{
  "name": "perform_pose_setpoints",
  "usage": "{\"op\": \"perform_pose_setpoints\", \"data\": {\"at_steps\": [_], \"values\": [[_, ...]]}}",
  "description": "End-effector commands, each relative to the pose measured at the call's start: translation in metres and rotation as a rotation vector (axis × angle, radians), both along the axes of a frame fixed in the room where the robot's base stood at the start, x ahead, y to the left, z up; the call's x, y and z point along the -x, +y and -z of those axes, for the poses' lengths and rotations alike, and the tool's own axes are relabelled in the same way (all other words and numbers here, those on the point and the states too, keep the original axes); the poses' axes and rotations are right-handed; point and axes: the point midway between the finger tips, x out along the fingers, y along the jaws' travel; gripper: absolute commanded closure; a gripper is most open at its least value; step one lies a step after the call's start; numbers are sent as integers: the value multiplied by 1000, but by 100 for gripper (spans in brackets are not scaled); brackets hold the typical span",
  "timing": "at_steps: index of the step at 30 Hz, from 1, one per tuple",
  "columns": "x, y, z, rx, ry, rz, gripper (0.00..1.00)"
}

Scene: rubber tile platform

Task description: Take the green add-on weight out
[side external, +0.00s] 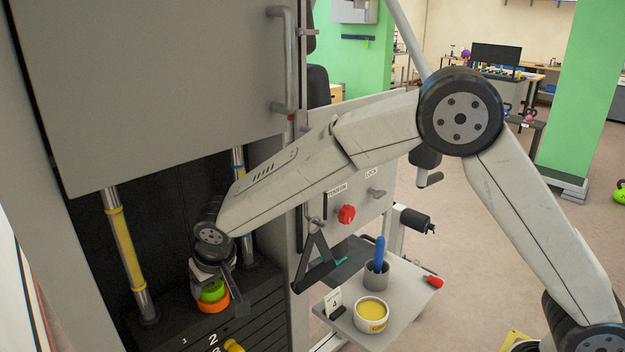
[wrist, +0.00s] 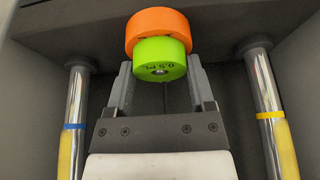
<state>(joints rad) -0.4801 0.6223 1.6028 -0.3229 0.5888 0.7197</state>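The green add-on weight (wrist: 160,58) is a short round disc with dark markings on its face. It rests against an orange disc (wrist: 158,22), and in the side view the green weight (side external: 213,291) lies on top of the orange disc (side external: 212,306), above the dark weight stack. My gripper (wrist: 160,72) points down at the green weight, with one finger on either side of it. The fingers are spread about as wide as the disc. I cannot tell whether they touch it. In the side view one finger shows right of the discs; the other is hidden.
Two metal guide posts with yellow sleeves (side external: 125,245) (wrist: 273,130) flank the discs. A large grey panel (side external: 160,75) hangs above. To the right, a small shelf (side external: 400,308) holds a grey cup with a blue handle (side external: 376,275) and a yellow-filled bowl (side external: 371,314).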

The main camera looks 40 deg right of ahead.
Motion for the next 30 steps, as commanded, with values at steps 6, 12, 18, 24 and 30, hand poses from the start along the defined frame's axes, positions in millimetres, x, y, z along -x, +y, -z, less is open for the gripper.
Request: {"op": "perform_pose_setpoints", "data": {"at_steps": [6,12,18,24,30], "values": [[0,0,-1,-1,-2,0,100],[0,0,-2,-1,-2,0,100],[-1,0,-11,-1,-4,0,100],[-1,1,-34,-4,-6,1,100],[16,-6,-53,-1,-4,0,100]]}}
